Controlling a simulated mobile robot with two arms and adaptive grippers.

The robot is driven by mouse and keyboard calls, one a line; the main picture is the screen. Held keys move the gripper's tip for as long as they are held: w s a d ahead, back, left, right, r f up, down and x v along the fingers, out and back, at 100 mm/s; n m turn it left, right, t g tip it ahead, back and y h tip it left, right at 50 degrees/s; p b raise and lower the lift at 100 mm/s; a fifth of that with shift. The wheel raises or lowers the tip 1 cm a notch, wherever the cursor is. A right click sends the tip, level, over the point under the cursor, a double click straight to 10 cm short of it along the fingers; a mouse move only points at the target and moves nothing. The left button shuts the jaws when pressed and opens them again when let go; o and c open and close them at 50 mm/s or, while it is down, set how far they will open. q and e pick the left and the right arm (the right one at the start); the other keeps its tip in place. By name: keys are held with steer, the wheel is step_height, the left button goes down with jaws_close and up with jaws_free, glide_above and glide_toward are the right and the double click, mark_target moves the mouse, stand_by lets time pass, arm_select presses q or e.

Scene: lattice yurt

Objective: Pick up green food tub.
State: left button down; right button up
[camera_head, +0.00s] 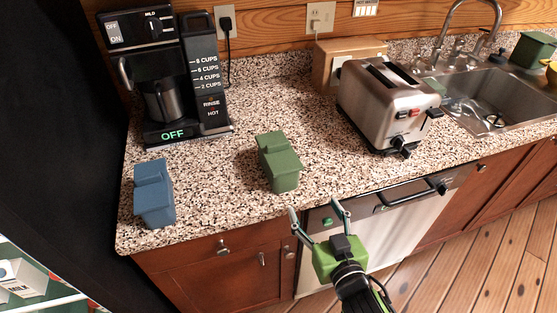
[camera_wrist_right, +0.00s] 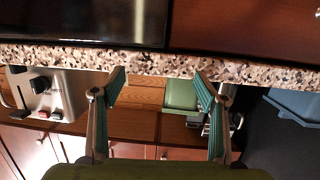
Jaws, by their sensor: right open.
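The green food tub (camera_head: 280,162) stands on the speckled counter between the coffee maker and the toaster. My right gripper (camera_head: 317,208) is open and empty, in front of the counter's front edge and just to the right of the tub, apart from it. In the right wrist view, which looks upside down, the open fingers (camera_wrist_right: 160,78) spread wide, and the green tub (camera_wrist_right: 181,95) shows beyond the counter edge between them, nearer the right finger. My left gripper is not in view.
A blue tub (camera_head: 154,193) stands at the counter's left end. A coffee maker (camera_head: 165,90) is behind it. A steel toaster (camera_head: 389,104) stands right of the green tub. Another green container (camera_head: 532,50) sits beyond the sink (camera_head: 500,99). The counter around the green tub is clear.

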mark_target(278, 156)
steer(key=a+r+n+t+y, duration=0.1)
steer(key=a+r+t+y, duration=0.1)
steer(key=a+r, duration=0.35)
steer(key=shift+y, duration=0.3)
steer(key=x, duration=0.2)
steer(key=p+x, duration=0.1)
steer(key=x, duration=0.1)
steer(key=d+r+x, duration=0.1)
steer(key=x, duration=0.2)
steer(key=shift+w+p, duration=0.25)
steer(key=shift+p, duration=0.05)
steer(key=shift+w+f, duration=0.1)
steer(key=shift+w, duration=0.1)
steer(key=shift+w+a, duration=0.25)
steer(key=shift+w, duration=0.2)
steer(key=p+x, duration=0.1)
steer(key=x, duration=0.2)
steer(key=shift+w+a, duration=0.1)
steer(key=shift+w, duration=0.05)
steer(key=shift+w+a+f, duration=0.1)
steer(key=shift+w+a, duration=0.1)
steer(key=shift+w, duration=0.3)
steer(key=c, duration=1.3)
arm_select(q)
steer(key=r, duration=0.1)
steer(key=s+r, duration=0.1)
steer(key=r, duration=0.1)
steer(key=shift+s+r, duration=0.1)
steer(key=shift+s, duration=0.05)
